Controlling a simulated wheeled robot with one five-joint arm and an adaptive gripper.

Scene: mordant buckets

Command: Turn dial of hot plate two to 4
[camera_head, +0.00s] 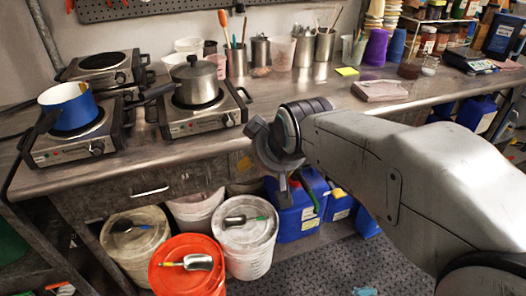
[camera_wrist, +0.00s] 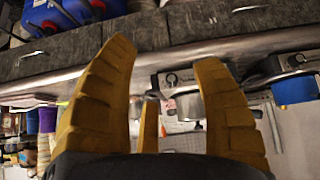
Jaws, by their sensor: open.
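Three hot plates stand at the bench's left. The front left hot plate (camera_head: 52,158) carries a blue pot (camera_head: 70,108), and its dial (camera_head: 97,148) is on its front face. The front right hot plate (camera_head: 180,127) carries a lidded steel pot (camera_head: 195,80), with its dial (camera_head: 229,119) at the front right. The rear hot plate (camera_head: 122,78) is empty. I cannot tell which is number two, or read any dial. My gripper (camera_wrist: 165,55) is open and empty; in the inverted wrist view the front right plate's dial (camera_wrist: 172,80) shows between its yellow fingers, apart from them.
The metal bench (camera_head: 290,105) has a drawer (camera_head: 150,188) below its front edge. Buckets, including an orange one (camera_head: 188,275), and blue canisters (camera_head: 297,215) stand under it. Steel cups (camera_head: 325,46) line the back.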

